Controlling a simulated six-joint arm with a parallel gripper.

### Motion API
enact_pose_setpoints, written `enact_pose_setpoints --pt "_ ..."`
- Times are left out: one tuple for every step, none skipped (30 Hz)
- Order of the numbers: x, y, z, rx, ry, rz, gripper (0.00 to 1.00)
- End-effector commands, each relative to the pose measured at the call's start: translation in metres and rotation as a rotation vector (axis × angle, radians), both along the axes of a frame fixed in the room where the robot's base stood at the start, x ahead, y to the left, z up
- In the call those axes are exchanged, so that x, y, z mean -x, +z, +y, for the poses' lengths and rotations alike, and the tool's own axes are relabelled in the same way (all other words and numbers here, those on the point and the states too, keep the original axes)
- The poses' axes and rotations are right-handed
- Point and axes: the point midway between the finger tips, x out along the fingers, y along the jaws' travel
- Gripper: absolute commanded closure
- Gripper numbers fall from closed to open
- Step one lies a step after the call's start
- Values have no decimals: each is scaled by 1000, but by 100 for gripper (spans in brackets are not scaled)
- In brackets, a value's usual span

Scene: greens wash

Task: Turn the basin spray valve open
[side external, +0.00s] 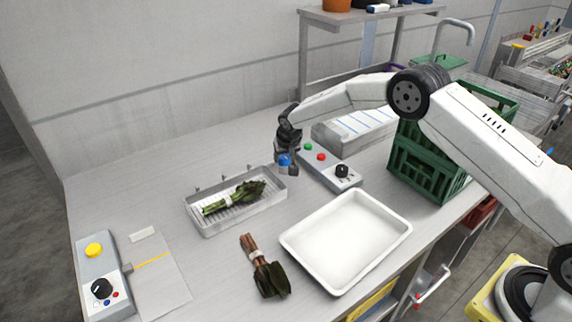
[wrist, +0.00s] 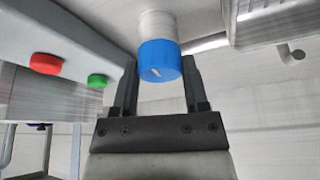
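The spray valve is a blue round knob (wrist: 159,60) with a short white mark on its face, on a pale cylindrical stem. The knob (side external: 284,160) also shows in the side view, at the right end of the metal basin (side external: 236,228). My gripper (wrist: 160,72) is around the knob, one finger on each side, with narrow gaps showing. In the side view my gripper (side external: 287,164) points down at the basin's back right corner and partly hides the knob. A bundle of greens (side external: 234,197) lies on the basin's rack.
A control box with green and red buttons and a black knob (side external: 342,171) stands close to my gripper's right. A white tray (side external: 345,240) and a dark leafy bundle (side external: 267,275) lie in front. Green crates (side external: 430,165) stand at right. The left rear counter is clear.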

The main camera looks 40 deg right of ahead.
Motion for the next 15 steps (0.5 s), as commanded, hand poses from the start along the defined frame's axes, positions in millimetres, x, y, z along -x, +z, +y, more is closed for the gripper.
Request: enact_pose_setpoints --pt "0 0 0 0 0 0 83" --pt "0 0 0 0 0 0 93" --pt "0 0 0 0 0 0 100" --pt "0 0 0 1 0 0 100" --pt "0 0 0 0 0 0 100" --pt "0 0 0 0 1 0 100" --pt "0 0 0 1 2 0 100" --pt "0 0 0 0 3 1 100" --pt "0 0 0 0 6 1 100" --pt "0 0 0 0 9 1 100" --pt "0 0 0 1 13 1 100" --pt "0 0 0 0 17 1 100" --pt "0 0 0 0 22 1 100" --pt "0 0 -1 0 28 1 100" --pt "0 0 -1 1 37 1 100"
